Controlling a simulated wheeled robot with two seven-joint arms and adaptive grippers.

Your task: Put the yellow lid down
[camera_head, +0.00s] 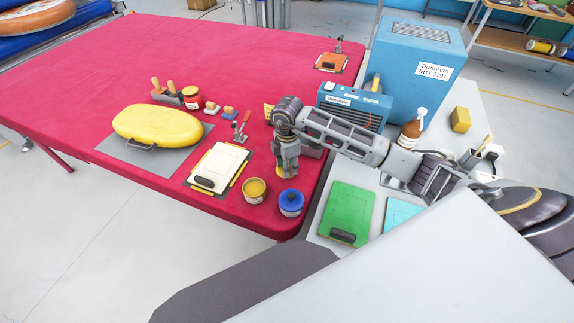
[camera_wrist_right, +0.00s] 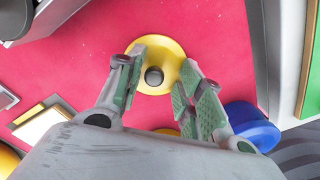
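The yellow lid (camera_wrist_right: 166,48) is a round disc with a dark knob (camera_wrist_right: 154,76). It appears to lie flat on the red cloth. In the head view the lid (camera_head: 287,174) shows just under my right gripper (camera_head: 287,163). In the right wrist view my right gripper (camera_wrist_right: 160,66) is open, with its fingers on either side of the knob and a visible gap to it. A pot with a yellow top (camera_head: 254,188) stands to the left, mostly hidden in the wrist view. My left gripper is not in view.
A blue-lidded pot (camera_head: 291,202) stands close by near the table's front edge. A blue machine (camera_head: 352,104) and green board (camera_head: 346,213) are right.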

